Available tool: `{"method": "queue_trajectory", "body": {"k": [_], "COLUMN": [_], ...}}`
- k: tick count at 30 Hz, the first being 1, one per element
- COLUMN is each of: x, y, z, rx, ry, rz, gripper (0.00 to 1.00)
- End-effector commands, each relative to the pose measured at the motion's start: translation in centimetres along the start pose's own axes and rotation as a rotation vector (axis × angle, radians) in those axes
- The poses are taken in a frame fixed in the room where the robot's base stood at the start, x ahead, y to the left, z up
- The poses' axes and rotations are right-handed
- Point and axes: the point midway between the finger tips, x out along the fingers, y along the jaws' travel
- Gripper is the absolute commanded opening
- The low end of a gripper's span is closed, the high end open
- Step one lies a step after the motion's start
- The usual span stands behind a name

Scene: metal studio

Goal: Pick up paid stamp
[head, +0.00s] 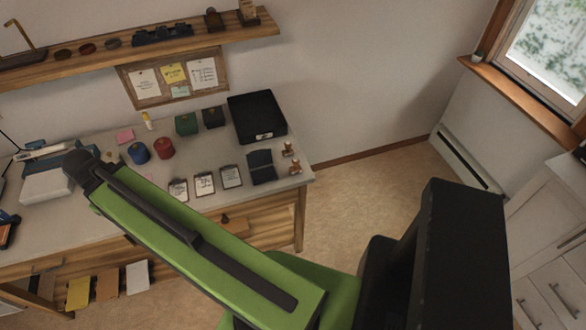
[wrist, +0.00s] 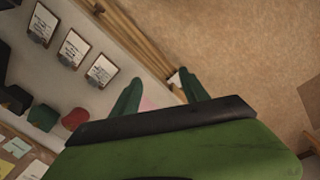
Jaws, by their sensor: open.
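Two small stamps with wooden handles, the upper one (head: 288,149) and the lower one (head: 295,166), stand near the right end of the desk in the head view. Their markings are too small to read, so I cannot tell which is the paid stamp. I make out neither in the wrist view. My gripper (wrist: 158,92) shows in the wrist view with its two green fingers apart and nothing seen held. It is over the desk's front edge, away from the stamps. In the head view my arm hides part of the desk, and the fingers do not show.
A dark open pad case (head: 262,166) lies left of the stamps, with a black tray (head: 257,117) behind. Several clipboards (head: 204,184) lie along the front. A red jar (head: 164,148) and blue jar (head: 138,152) stand further left. The floor right of the desk is clear.

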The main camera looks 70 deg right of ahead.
Motion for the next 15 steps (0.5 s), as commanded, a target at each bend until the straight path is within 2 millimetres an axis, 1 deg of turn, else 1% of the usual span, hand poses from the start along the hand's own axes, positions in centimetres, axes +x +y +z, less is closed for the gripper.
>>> {"method": "queue_trajectory", "body": {"k": [1,2,3,5,6,8,9,10,12,15], "x": [0.9,1.3,1.7,2.3,2.7,3.1,3.3,3.5,3.7,3.8], "y": [5.4,8.4,12.4,18.1,21.5,25.9,28.4,30.0,32.9,35.3], "z": [1.7,3.0,5.1,8.9,11.7,16.1,19.0,21.2,25.6,30.3], "rx": [-0.031,-0.067,-0.116,-0.19,-0.24,-0.312,-0.357,-0.387,-0.451,-0.517], "ry": [-0.017,-0.03,-0.053,-0.095,-0.126,-0.175,-0.207,-0.229,-0.275,-0.32], "rz": [0.028,0.045,0.065,0.089,0.099,0.105,0.103,0.099,0.085,0.063], "gripper": [0.53,0.53,0.53,0.53,0.53,0.53,0.53,0.53,0.53,0.53]}}
